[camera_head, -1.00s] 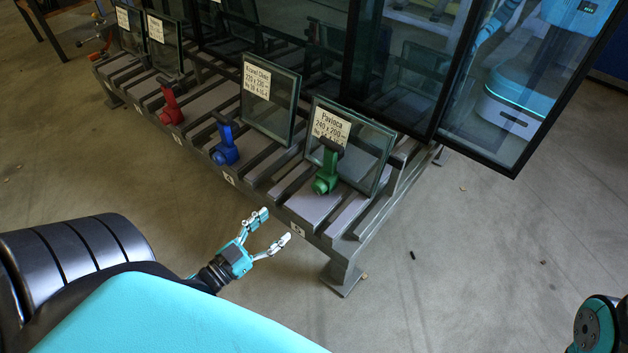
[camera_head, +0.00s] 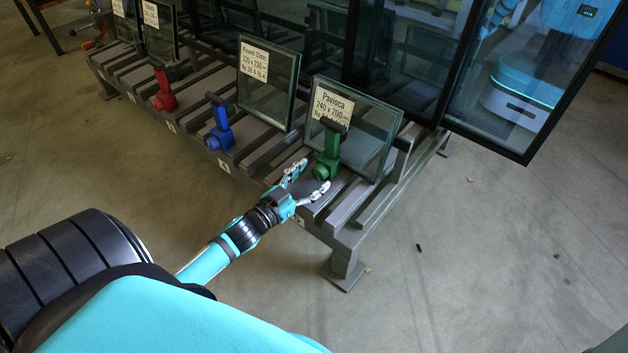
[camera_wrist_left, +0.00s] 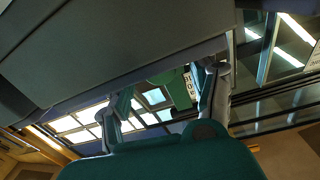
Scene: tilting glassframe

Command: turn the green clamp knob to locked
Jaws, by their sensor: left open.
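The green clamp knob (camera_head: 327,152) stands upright near the right end of the rack, in front of a glass pane (camera_head: 358,140) labelled "Pavloca". It has a dark bar across its top. My left gripper (camera_head: 308,182) is open, its two fingers pointing toward the base of the green clamp from the front. I cannot tell whether a fingertip touches it. In the left wrist view, a green part (camera_wrist_left: 172,78) shows between the open fingers (camera_wrist_left: 165,100). My right gripper is not in view.
A blue clamp (camera_head: 221,130) and a red clamp (camera_head: 164,90) stand further left on the slatted rack (camera_head: 345,205). Another pane (camera_head: 268,82) stands behind the blue one. Tall framed glass panels (camera_head: 510,85) rise behind on the right. The floor in front is clear.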

